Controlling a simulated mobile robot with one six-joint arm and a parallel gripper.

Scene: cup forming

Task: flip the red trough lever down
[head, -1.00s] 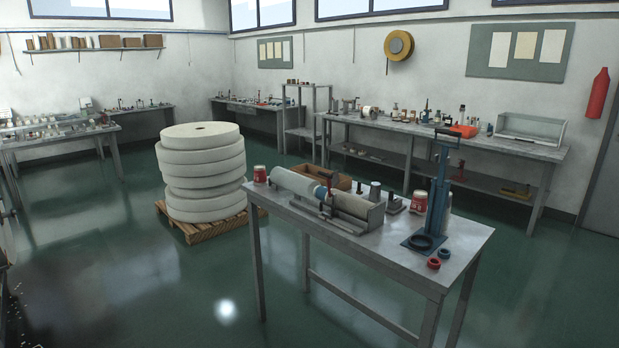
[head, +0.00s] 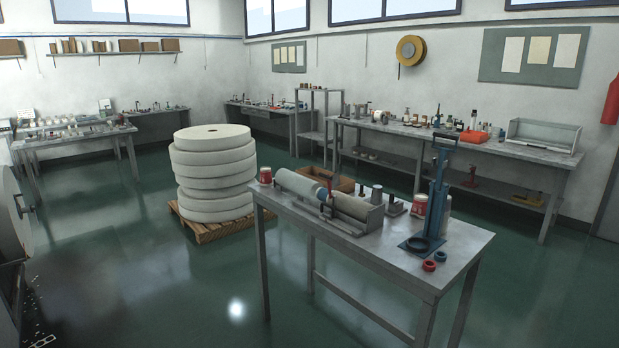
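The trough (head: 350,222) lies on the near metal table (head: 452,252) with a pale roll (head: 298,184) along it. A small red lever (head: 331,184) stands up at about the middle of the trough, next to a blue band. It looks upright, but it is too small to tell its exact angle. My gripper is not in view.
A blue upright press (head: 434,200) and red and blue rings (head: 429,265) stand on the table's right side. A pallet (head: 205,226) with stacked white discs (head: 213,172) is left of the table. The green floor in front is clear.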

